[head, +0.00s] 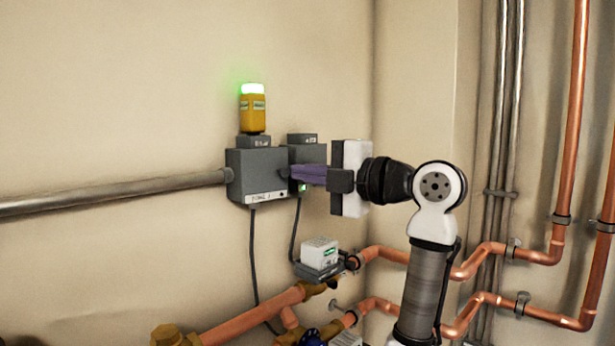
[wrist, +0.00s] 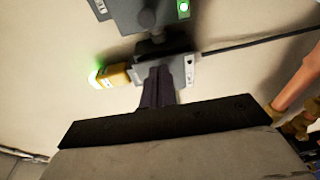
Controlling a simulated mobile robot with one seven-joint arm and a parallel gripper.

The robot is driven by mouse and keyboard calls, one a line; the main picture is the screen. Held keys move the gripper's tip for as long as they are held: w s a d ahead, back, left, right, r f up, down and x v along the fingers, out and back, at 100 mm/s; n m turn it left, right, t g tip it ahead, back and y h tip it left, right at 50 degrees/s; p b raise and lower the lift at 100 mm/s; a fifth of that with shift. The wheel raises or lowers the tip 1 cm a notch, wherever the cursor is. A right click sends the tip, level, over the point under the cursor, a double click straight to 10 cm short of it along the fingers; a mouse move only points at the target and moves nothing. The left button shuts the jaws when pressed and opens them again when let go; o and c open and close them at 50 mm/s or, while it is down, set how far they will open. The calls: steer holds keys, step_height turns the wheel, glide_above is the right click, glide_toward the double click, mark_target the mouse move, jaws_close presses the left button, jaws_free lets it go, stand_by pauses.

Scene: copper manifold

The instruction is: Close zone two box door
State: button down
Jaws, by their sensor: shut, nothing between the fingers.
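Two grey boxes are on the wall in the head view: a nearer, left box (head: 256,172) with a white label strip, and another box (head: 310,152) to its right, partly hidden by my gripper. The label is too small to read surely. I cannot tell which box is zone two or how its door stands. My gripper (head: 294,173) comes from the right, its purple fingers shut and empty, in front of the right box. In the wrist view the fingers (wrist: 158,72) point at a grey box (wrist: 182,71); another grey box (wrist: 165,14) with a green light is above. Contact is unclear.
A yellow beacon (head: 253,108), lit green, stands above the left box. A grey conduit (head: 120,193) runs left from it. Cables hang below. A white unit (head: 319,252) and copper pipes (head: 255,313) lie lower; more pipes rise at right. The wall above is clear.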

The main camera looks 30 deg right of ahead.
steer(key=shift+w+d, duration=0.25)
steer(key=shift+w, duration=1.05)
